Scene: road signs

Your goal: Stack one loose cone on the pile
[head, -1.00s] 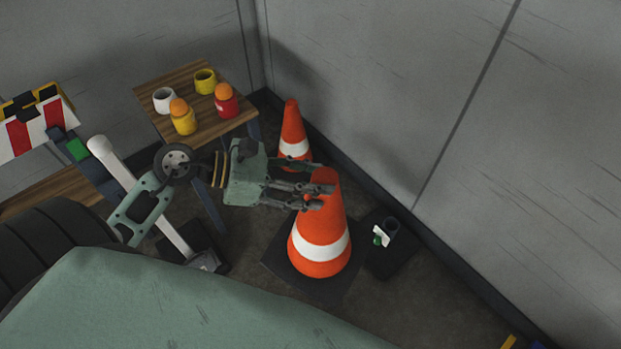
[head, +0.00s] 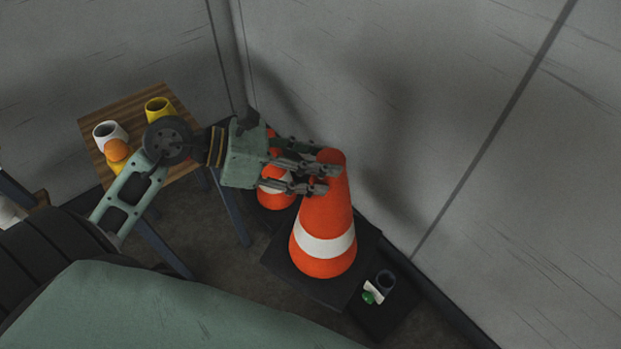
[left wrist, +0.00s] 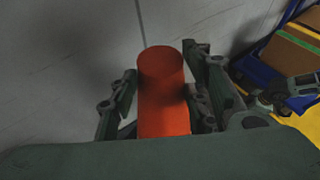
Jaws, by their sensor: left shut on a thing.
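An orange cone with a white band and a black square base (head: 323,225) stands upright in the middle of the head view. My left gripper (head: 330,170) comes from the left and is shut on its narrow top. In the left wrist view the orange cone top (left wrist: 163,95) sits between the fingers of the left gripper (left wrist: 165,85). Whether the base touches the floor is hard to tell. A second orange cone (head: 272,198) stands behind, by the wall, partly hidden by my gripper and the held cone. My right gripper is not in view.
A small wooden table (head: 90,135) with a white cup (head: 110,136), a yellow cup (head: 160,110) and another partly hidden item stands at left. A black slab (head: 380,320) with a dark cup and a green item lies right of the held cone. Grey walls close in behind.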

